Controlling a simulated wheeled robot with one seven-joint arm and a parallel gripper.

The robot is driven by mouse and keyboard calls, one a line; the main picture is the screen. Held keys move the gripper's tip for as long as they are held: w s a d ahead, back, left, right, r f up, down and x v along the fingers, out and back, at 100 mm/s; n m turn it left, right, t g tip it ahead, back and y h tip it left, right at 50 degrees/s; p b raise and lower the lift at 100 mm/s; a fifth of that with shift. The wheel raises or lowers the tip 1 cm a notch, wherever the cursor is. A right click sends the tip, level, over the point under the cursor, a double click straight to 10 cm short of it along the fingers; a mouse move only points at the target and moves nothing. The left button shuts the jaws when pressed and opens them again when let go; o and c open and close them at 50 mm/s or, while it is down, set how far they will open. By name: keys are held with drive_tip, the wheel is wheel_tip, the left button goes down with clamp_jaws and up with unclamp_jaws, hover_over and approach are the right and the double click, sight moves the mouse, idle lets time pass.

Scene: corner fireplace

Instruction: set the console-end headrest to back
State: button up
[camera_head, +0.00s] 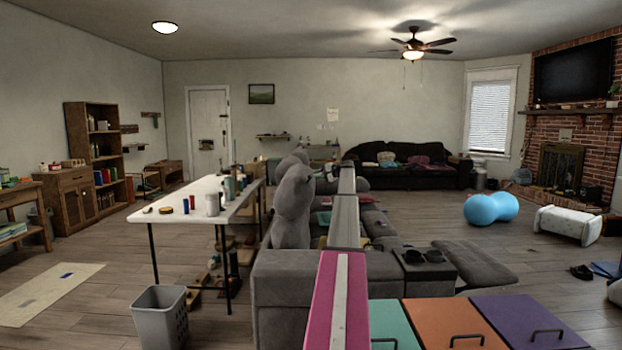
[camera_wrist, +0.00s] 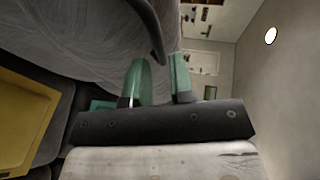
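The grey sofa (camera_head: 285,275) shows from behind in the head view, with several rounded grey headrests (camera_head: 292,205) in a row along its back. The console (camera_head: 428,262) with two dark cup holders is at the sofa's near right. I cannot tell for sure which headrest is the console-end one, or its exact tilt. In the wrist view a large grey fabric surface (camera_wrist: 75,35), apparently a headrest, fills the upper left. My gripper (camera_wrist: 162,72) has its two teal fingers apart beside this surface. A dark curved edge reaches toward the gap; contact is unclear.
A white folding table (camera_head: 175,190) with bottles and cups stands left of the sofa, a grey bin (camera_head: 160,315) before it. Teal, orange (camera_head: 447,322) and purple lids are at the front right. Open floor lies at right around a blue peanut ball (camera_head: 490,208).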

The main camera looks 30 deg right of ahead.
sight(311, 175)
drive_tip(key=x, duration=0.4)
drive_tip(key=shift+w+a, duration=0.1)
drive_tip(key=shift+w, duration=0.05)
clamp_jaws()
drive_tip(key=shift+a, duration=0.1)
